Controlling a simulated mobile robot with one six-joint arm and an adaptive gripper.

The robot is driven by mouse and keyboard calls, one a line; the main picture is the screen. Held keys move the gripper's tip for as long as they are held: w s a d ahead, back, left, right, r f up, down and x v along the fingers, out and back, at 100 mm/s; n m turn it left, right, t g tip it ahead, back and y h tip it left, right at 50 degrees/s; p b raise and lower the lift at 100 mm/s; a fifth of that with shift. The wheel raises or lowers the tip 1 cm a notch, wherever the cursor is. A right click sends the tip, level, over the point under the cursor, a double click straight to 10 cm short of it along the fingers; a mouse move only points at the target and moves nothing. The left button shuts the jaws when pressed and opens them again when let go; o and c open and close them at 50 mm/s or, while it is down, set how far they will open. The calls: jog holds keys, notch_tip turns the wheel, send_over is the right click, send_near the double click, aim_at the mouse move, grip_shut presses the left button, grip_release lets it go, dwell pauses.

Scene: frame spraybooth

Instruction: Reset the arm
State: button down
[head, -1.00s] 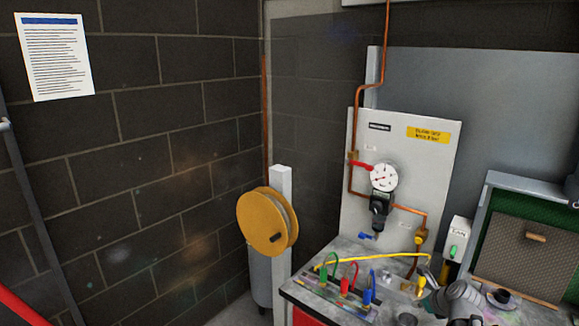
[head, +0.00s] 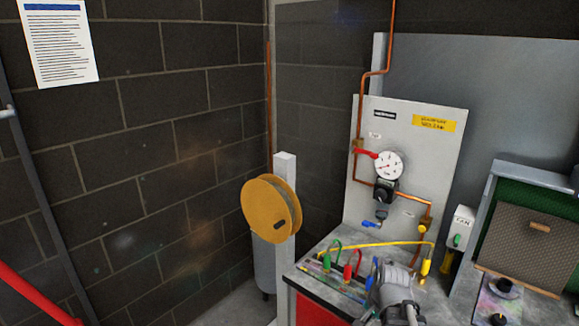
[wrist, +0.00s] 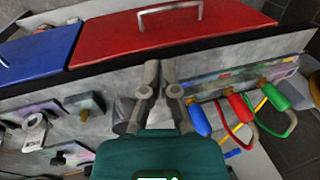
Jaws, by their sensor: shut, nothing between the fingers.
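My gripper (wrist: 158,82) shows in the wrist view with its two grey fingers close together and nothing between them. It hangs over the grey worktop, near its front edge. In the head view my arm reaches in at the bottom right, over the worktop (head: 325,248); the fingertips cannot be made out there. To the right of the fingers in the wrist view are a blue connector (wrist: 199,120), a red connector (wrist: 222,111) and a green connector (wrist: 241,107), apart from the fingers.
A red drawer front (wrist: 190,35) and a blue one (wrist: 38,47) lie beyond the worktop edge in the wrist view. A gauge (head: 389,165) with copper pipe stands on a back panel. A yellow reel (head: 268,208) is left of the worktop. A mesh panel (head: 530,245) stands right.

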jog(key=s+a+n+g+h, duration=0.1)
jog(key=s+a+n+g, duration=0.1)
jog(key=n, duration=0.6)
jog(key=s+a, duration=0.1)
jog(key=a, duration=0.1)
jog(key=shift+s+a+f+n+h, duration=0.25)
jog(key=shift+s+a+n+h, duration=0.05)
jog(key=shift+s+a+h, duration=0.1)
jog(key=c, duration=0.6)
grip_release()
jog(key=shift+c, duration=0.2)
